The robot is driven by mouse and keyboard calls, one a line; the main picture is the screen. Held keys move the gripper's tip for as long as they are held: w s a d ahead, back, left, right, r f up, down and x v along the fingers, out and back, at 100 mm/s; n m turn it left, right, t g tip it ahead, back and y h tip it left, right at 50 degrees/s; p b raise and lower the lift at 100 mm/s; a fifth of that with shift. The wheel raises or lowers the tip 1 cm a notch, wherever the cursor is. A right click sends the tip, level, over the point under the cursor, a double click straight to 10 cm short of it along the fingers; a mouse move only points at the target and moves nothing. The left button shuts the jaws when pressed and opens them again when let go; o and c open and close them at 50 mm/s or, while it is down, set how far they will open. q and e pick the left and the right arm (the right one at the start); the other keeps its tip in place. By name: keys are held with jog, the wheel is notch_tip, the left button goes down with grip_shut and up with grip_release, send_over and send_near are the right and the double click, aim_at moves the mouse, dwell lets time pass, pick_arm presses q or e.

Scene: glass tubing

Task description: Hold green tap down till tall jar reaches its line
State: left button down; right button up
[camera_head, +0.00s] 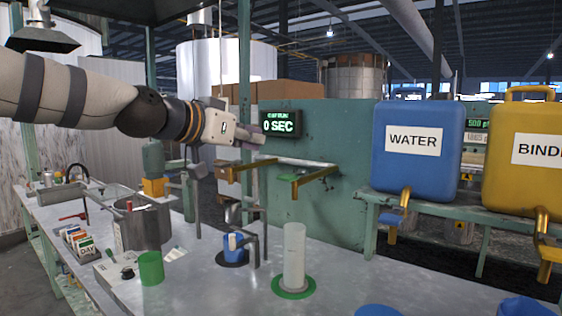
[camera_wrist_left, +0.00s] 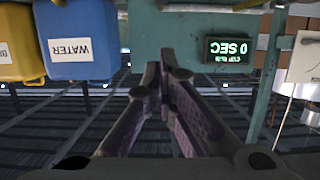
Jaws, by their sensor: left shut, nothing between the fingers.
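The tall jar (camera_head: 294,252) is a clear, whitish cylinder standing upright on a green ring (camera_head: 280,290) on the bench. Its line and the liquid level cannot be made out. A green tap lever (camera_head: 290,178) with brass parts sticks out from the green panel, above the jar. My left gripper (camera_head: 256,138) is above and to the left of the tap lever, in front of the panel near the display, and apart from the lever. In the left wrist view its purple-padded fingers (camera_wrist_left: 163,62) are closed together with nothing between them. My right gripper is not in view.
A display (camera_head: 280,123) reads 0 SEC and also shows in the left wrist view (camera_wrist_left: 228,50). A blue WATER container (camera_head: 417,150) and a yellow container (camera_head: 520,150) stand right. A blue cup (camera_head: 233,247), a green cup (camera_head: 151,268) and a metal pot (camera_head: 147,225) stand on the bench.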

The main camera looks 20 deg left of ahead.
pick_arm(q)
jog(key=b, duration=0.2)
send_over(293, 176)
jog(key=s+a, duration=0.2)
notch_tip(293, 176, down, 4)
jog(key=r, duration=0.1)
notch_tip(293, 176, down, 4)
jog(key=shift+d+r, duration=0.1)
jog(key=shift+r, duration=0.15)
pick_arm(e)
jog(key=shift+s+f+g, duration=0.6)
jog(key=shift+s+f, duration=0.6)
pick_arm(q)
jog(key=shift+s, duration=0.1)
